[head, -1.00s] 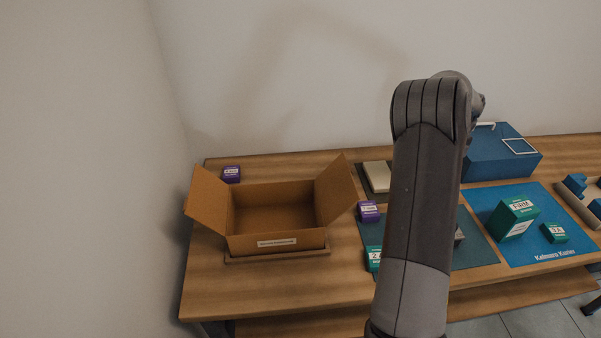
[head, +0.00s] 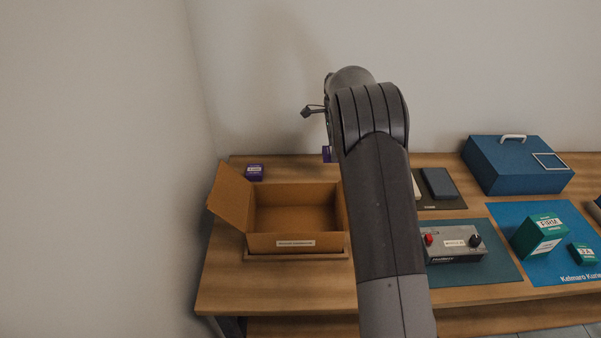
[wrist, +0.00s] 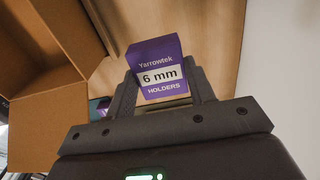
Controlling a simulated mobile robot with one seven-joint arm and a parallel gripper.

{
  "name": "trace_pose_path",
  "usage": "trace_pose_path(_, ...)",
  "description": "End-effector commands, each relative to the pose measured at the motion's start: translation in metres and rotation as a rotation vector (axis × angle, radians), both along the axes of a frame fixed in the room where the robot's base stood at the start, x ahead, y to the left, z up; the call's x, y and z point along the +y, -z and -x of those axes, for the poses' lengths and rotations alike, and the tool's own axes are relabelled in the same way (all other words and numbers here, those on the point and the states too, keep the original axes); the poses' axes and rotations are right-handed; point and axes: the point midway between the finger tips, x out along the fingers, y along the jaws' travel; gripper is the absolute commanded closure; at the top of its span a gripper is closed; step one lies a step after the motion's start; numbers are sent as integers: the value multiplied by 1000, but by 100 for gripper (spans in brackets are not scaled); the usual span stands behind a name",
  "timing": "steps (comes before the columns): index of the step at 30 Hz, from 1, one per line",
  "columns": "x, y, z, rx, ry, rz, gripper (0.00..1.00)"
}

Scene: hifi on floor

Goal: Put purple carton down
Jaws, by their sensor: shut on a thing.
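A purple carton (wrist: 158,70) labelled "Yarrowtek 6 mm HOLDERS" is held between the fingers of my gripper (wrist: 164,92) in the wrist view. In the head view a small part of this carton (head: 326,154) shows left of my arm, which hides most of my gripper. The carton appears raised, with wooden tabletop beyond it in the wrist view. A second purple carton (head: 255,172) stands on the table behind the open cardboard box, near the wall.
The open cardboard box (head: 282,243) stands at the table's left and also shows in the wrist view (wrist: 48,130). A grey device (head: 452,243) sits on a dark mat. A blue case (head: 518,165) and green cartons (head: 541,236) are at the right.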

Motion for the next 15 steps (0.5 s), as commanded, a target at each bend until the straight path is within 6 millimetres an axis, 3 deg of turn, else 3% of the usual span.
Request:
trace_pose_path(9, 65, 43, -25, 2, -5, 1, 73)
trace_pose_path(15, 95, 62, -37, 1, -2, 0, 73)
